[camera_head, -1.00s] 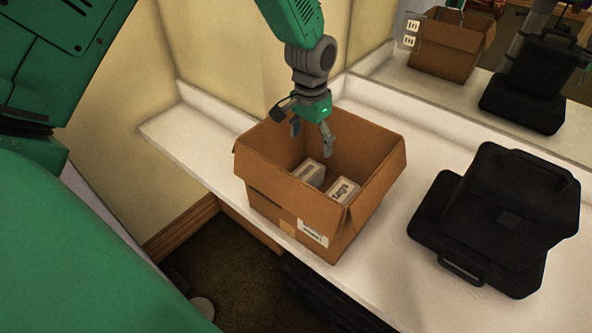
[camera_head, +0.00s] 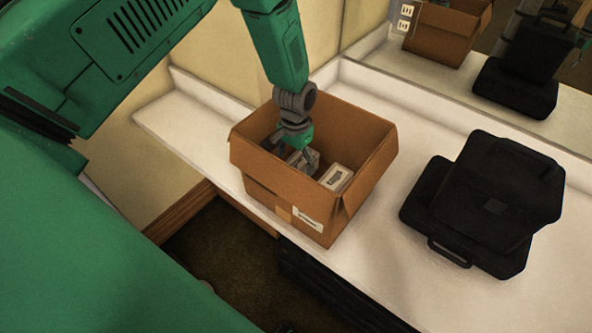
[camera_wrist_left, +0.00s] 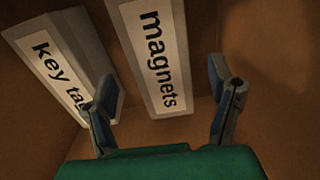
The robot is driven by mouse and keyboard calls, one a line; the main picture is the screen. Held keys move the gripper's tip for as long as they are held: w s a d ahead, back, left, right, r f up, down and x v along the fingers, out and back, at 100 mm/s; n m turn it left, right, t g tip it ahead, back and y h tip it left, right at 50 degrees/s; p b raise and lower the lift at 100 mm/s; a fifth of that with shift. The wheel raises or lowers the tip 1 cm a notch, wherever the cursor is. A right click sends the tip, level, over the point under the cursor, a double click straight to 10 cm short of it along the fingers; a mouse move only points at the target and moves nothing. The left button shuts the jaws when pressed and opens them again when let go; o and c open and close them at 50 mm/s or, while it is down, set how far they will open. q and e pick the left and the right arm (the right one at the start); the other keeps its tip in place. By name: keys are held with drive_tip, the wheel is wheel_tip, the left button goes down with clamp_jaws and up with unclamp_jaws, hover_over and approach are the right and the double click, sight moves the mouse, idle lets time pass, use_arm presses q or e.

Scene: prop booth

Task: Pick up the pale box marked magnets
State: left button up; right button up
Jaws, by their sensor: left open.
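The pale box marked magnets (camera_wrist_left: 155,58) lies in the brown carton, its label up in the left wrist view. A second pale box, marked key tags (camera_wrist_left: 62,68), lies left of it there. In the head view two pale boxes show in the carton, one under my left gripper (camera_head: 294,157) and one to its right (camera_head: 336,178); their labels are too small to read. My left gripper is down inside the carton, open and empty. In the left wrist view its fingers (camera_wrist_left: 166,80) stand apart, with the near end of the magnets box between them in the picture. My right gripper is not in view.
The open carton (camera_head: 272,185) has high walls around my left gripper and stands on a white counter (camera_head: 385,245). A black case (camera_head: 485,205) stands to its right. A mirror behind reflects the carton and case. Bare counter lies left of the carton.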

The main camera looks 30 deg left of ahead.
use_arm(q)
wheel_tip(320, 180, down, 3)
drive_tip(key=shift+w+r, duration=0.15)
drive_tip(key=shift+r, duration=0.05)
drive_tip(key=c, duration=1.5)
